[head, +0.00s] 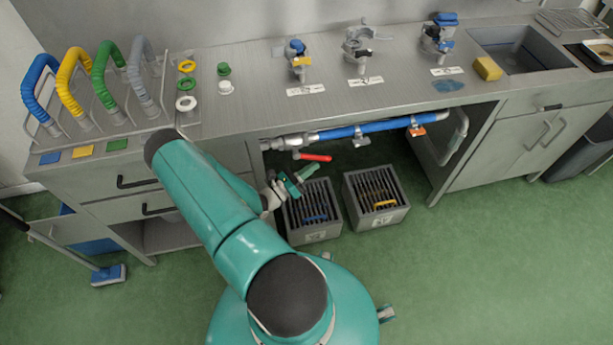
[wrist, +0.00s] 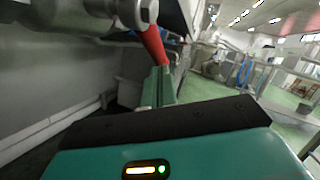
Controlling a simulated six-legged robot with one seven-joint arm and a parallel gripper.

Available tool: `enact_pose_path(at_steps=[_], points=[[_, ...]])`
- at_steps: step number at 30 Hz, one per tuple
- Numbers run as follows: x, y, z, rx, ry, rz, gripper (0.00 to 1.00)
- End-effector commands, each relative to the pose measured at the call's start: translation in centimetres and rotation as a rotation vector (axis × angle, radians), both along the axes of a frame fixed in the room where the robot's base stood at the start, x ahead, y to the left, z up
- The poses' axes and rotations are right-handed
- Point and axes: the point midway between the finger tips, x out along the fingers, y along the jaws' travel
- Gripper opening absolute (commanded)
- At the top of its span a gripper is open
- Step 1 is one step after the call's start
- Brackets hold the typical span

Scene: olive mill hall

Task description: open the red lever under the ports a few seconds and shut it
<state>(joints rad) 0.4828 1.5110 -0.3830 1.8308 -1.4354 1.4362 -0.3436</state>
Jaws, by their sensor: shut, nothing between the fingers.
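The red lever (head: 315,158) hangs under the counter, just below the left end of the blue pipe (head: 365,128). It points to the right in the head view, roughly along the pipe. In the wrist view the red lever (wrist: 154,47) comes down from a grey metal valve body (wrist: 135,12). My gripper (head: 309,172) is just below the lever, with its fingers shut and empty. In the wrist view my gripper's fingertips (wrist: 158,75) are close to the lever's end; I cannot tell whether they touch it. Three ports (head: 298,62) stand on the counter above.
Two grey grated drain boxes (head: 314,235) (head: 376,220) stand on the floor below the pipe. The steel counter (head: 230,125) overhangs my gripper. Cabinet doors (head: 530,145) are to the right, drawers (head: 110,185) to the left.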

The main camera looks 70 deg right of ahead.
Motion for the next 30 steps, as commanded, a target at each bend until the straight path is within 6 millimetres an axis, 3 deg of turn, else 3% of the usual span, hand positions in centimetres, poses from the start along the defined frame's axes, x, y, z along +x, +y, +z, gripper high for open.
enact_pose_path(at_steps=[11, 30], points=[[0.0, 0.0, 0.1, -0.002, 0.006, 0.001, 0.0], [-1.1, -0.8, 1.5, -0.141, 0.237, 0.001, 0.0]])
